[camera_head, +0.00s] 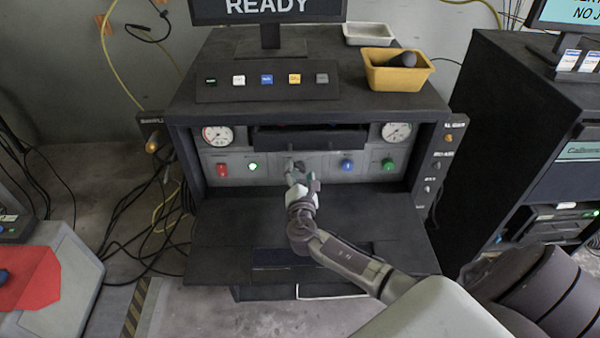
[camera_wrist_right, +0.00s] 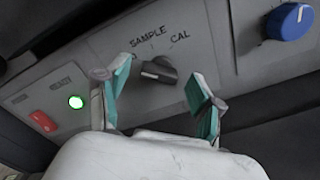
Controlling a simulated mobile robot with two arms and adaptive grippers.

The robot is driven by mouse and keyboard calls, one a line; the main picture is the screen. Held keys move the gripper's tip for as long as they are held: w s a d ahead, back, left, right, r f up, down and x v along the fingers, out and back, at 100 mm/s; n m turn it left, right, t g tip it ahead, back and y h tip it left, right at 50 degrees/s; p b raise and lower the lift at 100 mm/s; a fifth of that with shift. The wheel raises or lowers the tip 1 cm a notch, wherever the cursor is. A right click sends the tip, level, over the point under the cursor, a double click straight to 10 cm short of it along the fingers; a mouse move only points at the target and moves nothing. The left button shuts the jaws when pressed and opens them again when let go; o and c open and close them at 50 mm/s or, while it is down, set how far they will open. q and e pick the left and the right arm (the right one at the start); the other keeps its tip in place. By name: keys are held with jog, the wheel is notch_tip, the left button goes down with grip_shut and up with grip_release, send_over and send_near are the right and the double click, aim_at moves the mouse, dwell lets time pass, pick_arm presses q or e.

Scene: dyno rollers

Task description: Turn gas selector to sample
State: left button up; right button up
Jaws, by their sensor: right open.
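The gas selector (camera_wrist_right: 160,70) is a small dark knob on the grey panel in the right wrist view. The words SAMPLE and CAL are printed above it, and a pale mark shows near its left end. In the head view my right gripper largely hides the knob. My right gripper (camera_head: 301,178) is in front of the middle of the panel. In the right wrist view this gripper (camera_wrist_right: 159,95) is open, its green-padded fingers on either side of the knob's line of sight. It holds nothing, and I cannot see contact with the knob. My left gripper is not in view.
Left of the selector are a lit green button (camera_wrist_right: 76,102) and a red switch (camera_wrist_right: 43,121). Right of it are a blue knob (camera_wrist_right: 289,21) and a green knob (camera_head: 388,164). A dark shelf (camera_head: 225,235) juts out below the panel. A yellow bin (camera_head: 385,78) stands on top.

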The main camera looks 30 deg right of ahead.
jog(key=c, duration=1.1)
jog(key=shift+f+m+b, duration=0.15)
jog(key=shift+m+b, duration=0.55)
jog(key=shift+b, duration=0.3)
jog(key=shift+c, duration=0.2)
jog(key=m+b, duration=0.3)
jog(key=shift+s+b, duration=0.1)
jog(key=shift+b, duration=0.2)
jog(key=m+b, duration=0.2)
jog(key=m, duration=0.1)
jog(key=shift+b, duration=0.35)
jog(key=shift+m+b, duration=0.75)
jog(key=shift+m, duration=0.45)
jog(key=shift+r, duration=0.2)
jog(key=o, duration=1.1)
